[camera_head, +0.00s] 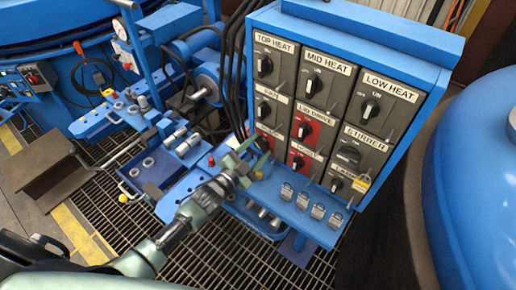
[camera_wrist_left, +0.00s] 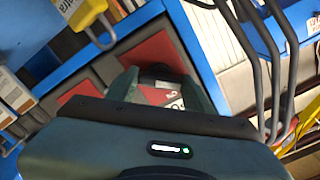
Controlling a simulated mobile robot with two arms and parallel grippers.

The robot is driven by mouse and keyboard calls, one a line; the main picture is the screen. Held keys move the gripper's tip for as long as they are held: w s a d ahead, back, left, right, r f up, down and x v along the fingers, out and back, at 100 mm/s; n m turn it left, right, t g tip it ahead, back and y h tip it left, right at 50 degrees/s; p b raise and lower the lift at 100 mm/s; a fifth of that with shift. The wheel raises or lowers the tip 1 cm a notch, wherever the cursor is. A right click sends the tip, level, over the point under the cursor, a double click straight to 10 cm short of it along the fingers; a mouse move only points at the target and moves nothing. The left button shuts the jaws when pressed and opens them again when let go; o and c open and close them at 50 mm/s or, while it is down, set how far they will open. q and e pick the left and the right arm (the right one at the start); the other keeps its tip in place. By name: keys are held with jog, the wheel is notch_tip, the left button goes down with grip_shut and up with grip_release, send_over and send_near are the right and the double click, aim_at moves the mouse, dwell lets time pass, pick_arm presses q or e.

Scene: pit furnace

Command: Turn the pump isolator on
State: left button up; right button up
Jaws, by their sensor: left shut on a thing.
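The blue switch cabinet (camera_head: 257,30) carries rows of rotary isolators. The bottom-left isolator (camera_head: 275,131) has a red plate and a dark knob, largely covered by my gripper; its label is not readable, so I cannot confirm it is the pump's. My left gripper (camera_head: 253,158) is at this isolator with its fingers around the knob. In the left wrist view, the gripper (camera_wrist_left: 163,92) has its green fingers on both sides of a dark knob (camera_wrist_left: 161,76) on a red plate (camera_wrist_left: 150,50). The knob's setting is hidden. My right gripper is not in view.
Several padlocks (camera_head: 302,201) sit on the blue ledge below the switches. A yellow padlock (camera_head: 362,182) hangs at the bottom-right isolator. Black cables run down the cabinet's left side. A large blue vessel (camera_head: 475,160) stands at the right.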

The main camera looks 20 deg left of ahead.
pick_arm(q)
jog(key=m+b, duration=0.1)
jog(key=m, duration=0.3)
jog(key=shift+f+m, duration=0.1)
jog(key=shift+m, duration=0.2)
jog(key=m+b, duration=0.1)
jog(key=m, duration=0.4)
jog(key=shift+b, duration=0.35)
jog(key=shift+m, duration=0.3)
jog(key=o, duration=1.4)
jog(key=b+v, duration=0.1)
jog(key=v, duration=0.7)
